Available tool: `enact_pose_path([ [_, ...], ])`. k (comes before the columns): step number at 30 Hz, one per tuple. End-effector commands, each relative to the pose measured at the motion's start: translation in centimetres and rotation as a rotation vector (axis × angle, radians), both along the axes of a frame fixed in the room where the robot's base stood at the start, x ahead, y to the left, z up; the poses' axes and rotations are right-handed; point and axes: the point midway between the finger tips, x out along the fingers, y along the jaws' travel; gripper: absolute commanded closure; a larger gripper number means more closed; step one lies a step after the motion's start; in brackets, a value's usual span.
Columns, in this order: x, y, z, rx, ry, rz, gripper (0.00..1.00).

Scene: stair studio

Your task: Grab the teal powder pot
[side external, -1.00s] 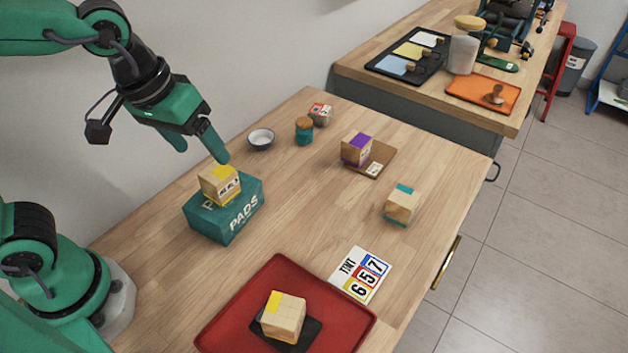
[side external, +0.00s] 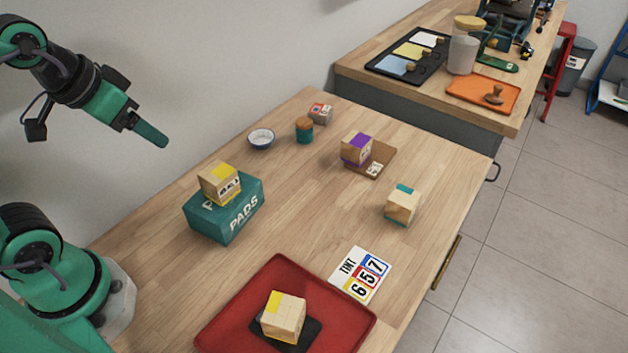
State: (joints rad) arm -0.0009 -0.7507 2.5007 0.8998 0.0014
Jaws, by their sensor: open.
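The teal powder pot (side external: 304,132) is a small teal jar with a brown lid. It stands upright near the back edge of the wooden table, between a small bowl and a small labelled box. My gripper (side external: 150,135) is open and empty, raised at the upper left, well to the left of the pot and apart from it. One finger shows clearly; the other is mostly hidden.
A teal PADS box (side external: 228,215) carries a yellow-marked block (side external: 219,184). A bowl (side external: 261,138) is left of the pot, a small box (side external: 320,113) behind it. A purple-topped block (side external: 357,149) on a brown tray (side external: 386,158), another block (side external: 402,205) and a red tray (side external: 232,322) stand nearer.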

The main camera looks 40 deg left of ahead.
Motion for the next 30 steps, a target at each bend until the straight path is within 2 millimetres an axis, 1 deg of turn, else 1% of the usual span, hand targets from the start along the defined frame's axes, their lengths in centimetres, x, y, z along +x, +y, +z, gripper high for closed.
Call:
enact_pose_path([
  [10,0.0,0.0,0.0,0.0,0.0,0.0,0.28],
  [11,0.0,0.0,0.0,0.0,0.0,0.0,0.3],
  [21,0.2,0.0,0.1,0.0,0.002,0.001,0.3],
  [26,1.1,-0.1,0.7,-0.001,0.015,0.0,0.3],
  [30,2.8,-0.1,1.5,-0.002,0.037,-0.001,0.3],
])
